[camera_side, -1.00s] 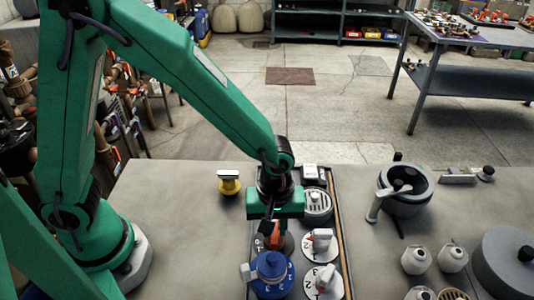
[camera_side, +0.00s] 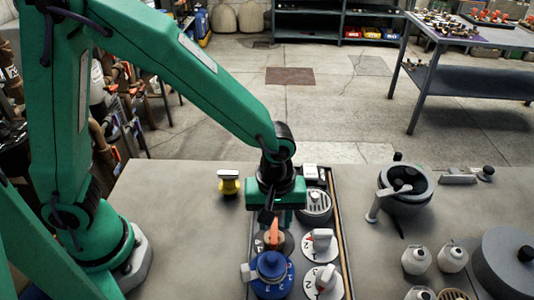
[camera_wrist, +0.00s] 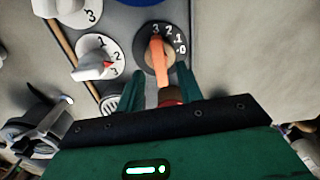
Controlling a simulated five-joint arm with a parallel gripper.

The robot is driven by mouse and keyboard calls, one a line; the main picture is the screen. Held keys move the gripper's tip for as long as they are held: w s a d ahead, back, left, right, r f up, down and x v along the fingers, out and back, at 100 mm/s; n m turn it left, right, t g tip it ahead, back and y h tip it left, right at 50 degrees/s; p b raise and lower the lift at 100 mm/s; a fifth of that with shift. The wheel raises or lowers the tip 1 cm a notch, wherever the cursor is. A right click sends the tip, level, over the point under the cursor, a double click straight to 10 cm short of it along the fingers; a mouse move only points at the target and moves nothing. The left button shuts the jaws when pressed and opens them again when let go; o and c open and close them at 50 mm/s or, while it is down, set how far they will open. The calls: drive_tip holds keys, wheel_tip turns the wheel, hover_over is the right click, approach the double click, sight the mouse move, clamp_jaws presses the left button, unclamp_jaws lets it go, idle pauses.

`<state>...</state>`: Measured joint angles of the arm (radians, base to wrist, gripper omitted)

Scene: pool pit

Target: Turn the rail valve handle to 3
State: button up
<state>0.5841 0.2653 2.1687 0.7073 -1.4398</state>
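An orange handle (camera_side: 274,234) stands on a dark round dial in the rail tray, just below my gripper in the side view. In the wrist view the orange handle (camera_wrist: 159,62) lies lengthwise on the dark dial (camera_wrist: 145,42), marked 3, 2, 1, 0, and its far end points close to the 3. My gripper (camera_wrist: 162,86) has its two green fingers apart, one on each side of the handle's near end, with gaps showing. In the side view my gripper (camera_side: 268,214) is partly hidden by its own body.
A blue knob (camera_side: 271,268) sits close in front of the orange handle. White numbered dials (camera_side: 321,242) stand to its right. A round grate (camera_side: 316,203) is behind them. The left tabletop is clear.

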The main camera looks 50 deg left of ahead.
sight(273, 228)
drive_tip(key=shift+r, duration=2.55)
drive_tip(key=shift+a, duration=0.1)
drive_tip(key=shift+a+r, duration=0.2)
drive_tip(key=shift+r, duration=0.1)
drive_tip(key=s+a+r+m+t, duration=0.2)
drive_tip(key=s+a+r+m, duration=0.2)
drive_tip(key=a, duration=0.5)
drive_tip(key=s+a+r+m+t, duration=0.3)
drive_tip(key=a+r+m, duration=0.2)
drive_tip(key=a+r, duration=0.3)
drive_tip(key=shift+s+a+m+t, duration=0.3)
drive_tip(key=shift+s+a+m, duration=0.1)
drive_tip(key=shift+a, duration=0.75)
